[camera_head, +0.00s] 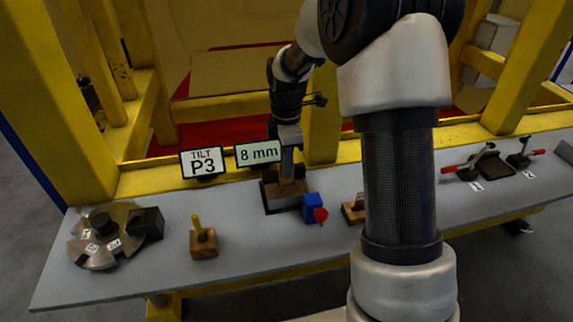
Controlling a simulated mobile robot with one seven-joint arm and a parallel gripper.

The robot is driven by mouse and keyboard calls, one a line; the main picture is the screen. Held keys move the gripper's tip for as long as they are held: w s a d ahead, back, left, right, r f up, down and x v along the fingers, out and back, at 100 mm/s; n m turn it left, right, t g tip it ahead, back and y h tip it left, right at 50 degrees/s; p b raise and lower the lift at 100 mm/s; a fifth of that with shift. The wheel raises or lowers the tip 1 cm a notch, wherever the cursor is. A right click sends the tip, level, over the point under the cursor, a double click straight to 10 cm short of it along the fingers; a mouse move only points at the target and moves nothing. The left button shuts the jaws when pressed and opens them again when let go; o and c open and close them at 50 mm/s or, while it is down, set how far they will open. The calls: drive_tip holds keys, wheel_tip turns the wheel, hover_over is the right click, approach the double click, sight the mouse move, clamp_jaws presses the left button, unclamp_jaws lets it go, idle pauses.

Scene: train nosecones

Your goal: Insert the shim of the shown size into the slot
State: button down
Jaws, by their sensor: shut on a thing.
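The size sign (258,153) reads "8 mm". My gripper (288,146) points down over a wooden block (288,193) on a dark base, just left of the middle of the bench.
The bench (160,272) also holds a round disc rack (100,250) with labels, a wooden block with a yellow peg (199,235), a blue block with a red knob (313,207) close beside my gripper, and red-handled clamps (482,160). A "TILT P3" sign (202,163) stands behind. Yellow frame posts (325,130) rise behind.

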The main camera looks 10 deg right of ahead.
drive_tip(key=shift+f+b, duration=0.7)
drive_tip(key=shift+f, duration=0.45)
drive_tip(key=c, duration=1.8)
unclamp_jaws()
drive_tip(key=shift+c, duration=0.2)
wheel_tip(320, 180, up, 18)
drive_tip(key=p, duration=0.2)
drive_tip(key=shift+f, duration=0.25)
drive_tip(key=shift+s+r, duration=0.1)
drive_tip(key=s+r+m+t+p, duration=0.2)
drive_tip(key=s+r+m+p, duration=0.1)
drive_tip(key=s+m, duration=0.6)
drive_tip(key=s+r+m+t+p, duration=0.3)
drive_tip(key=s+r+m, duration=0.3)
drive_tip(key=s, duration=1)
drive_tip(key=m, duration=0.3)
drive_tip(key=shift+t, duration=0.3)
